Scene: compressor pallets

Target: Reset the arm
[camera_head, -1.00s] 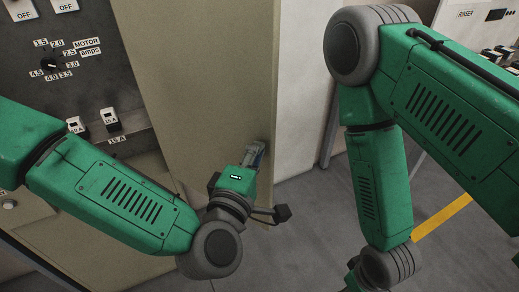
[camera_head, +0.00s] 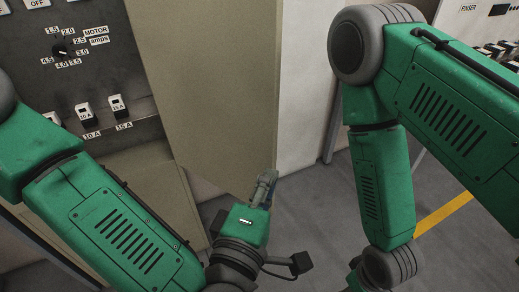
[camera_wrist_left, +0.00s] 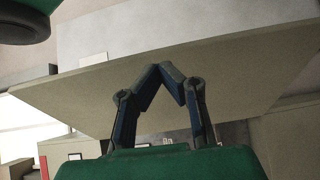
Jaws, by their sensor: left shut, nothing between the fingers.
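My left gripper (camera_head: 264,187) is at the lower middle of the head view, in front of the lower edge of a beige cabinet door (camera_head: 215,80). In the left wrist view its two fingers (camera_wrist_left: 172,70) meet at the tips, with nothing between them. Whether the gripper touches the door cannot be told. My right arm hangs down on the right side of the head view; its gripper is below the picture.
A grey control panel (camera_head: 88,75) with a motor amps dial (camera_head: 61,50) and breaker switches (camera_head: 86,116) stands at the left. A rinser panel (camera_head: 485,25) is at the upper right. Grey floor (camera_head: 320,220) with a yellow stripe (camera_head: 443,215) lies open between.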

